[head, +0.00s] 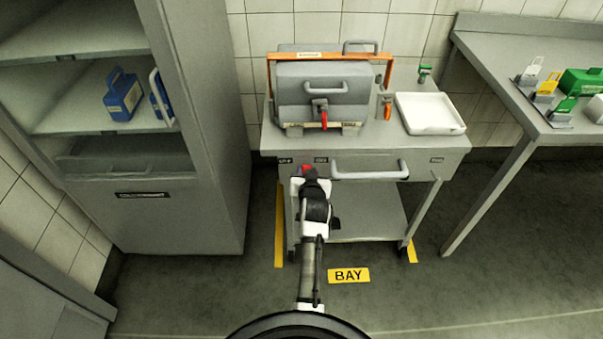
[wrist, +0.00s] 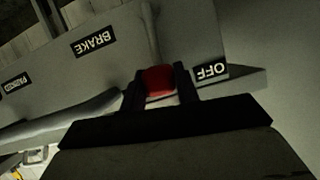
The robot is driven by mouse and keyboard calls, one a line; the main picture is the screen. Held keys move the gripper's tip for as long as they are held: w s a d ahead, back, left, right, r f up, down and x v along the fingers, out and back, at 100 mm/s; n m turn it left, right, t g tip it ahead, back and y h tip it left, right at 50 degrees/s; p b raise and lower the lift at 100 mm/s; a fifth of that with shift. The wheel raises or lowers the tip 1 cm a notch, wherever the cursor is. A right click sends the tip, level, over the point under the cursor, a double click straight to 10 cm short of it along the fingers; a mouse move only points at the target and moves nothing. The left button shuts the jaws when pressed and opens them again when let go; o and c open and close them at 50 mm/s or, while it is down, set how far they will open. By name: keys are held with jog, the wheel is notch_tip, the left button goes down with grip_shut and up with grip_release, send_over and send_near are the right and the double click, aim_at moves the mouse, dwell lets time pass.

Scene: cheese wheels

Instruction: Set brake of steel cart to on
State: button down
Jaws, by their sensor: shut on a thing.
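The steel cart (head: 420,148) stands against the tiled wall. Its red brake knob (head: 306,168) is at the left of the cart's front, below the top. In the wrist view the red knob (wrist: 158,82) sits between the two dark fingers of my gripper (wrist: 160,90), which is shut on it. The picture there is turned over. An OFF label (wrist: 211,71) is right beside the knob, and a BRAKE label (wrist: 95,41) is on its other side. My gripper (head: 308,174) hides part of the knob and its mount in the head view.
A drawer handle (head: 370,170) juts out right of my gripper. A grey case (head: 325,88) and a white tray (head: 430,113) stand on the cart. A shelf cabinet (head: 185,215) is at left, a side table (head: 520,60) at right. Floor before the cart is clear around the BAY sign (head: 349,276).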

jog(key=shift+d+f+m+y+b, duration=0.3)
jog(key=shift+d+m+y+b, duration=0.25)
jog(key=shift+d+m+b, duration=0.35)
jog(key=shift+d+f+m+y+b, duration=0.25)
jog(key=shift+d+m+y+b, duration=0.3)
jog(key=shift+d+m+b, duration=0.3)
jog(key=c, duration=1)
grip_release()
jog(key=shift+c, duration=0.2)
jog(key=b+v, duration=0.2)
jog(key=v, duration=1.1)
jog(key=shift+s, duration=0.45)
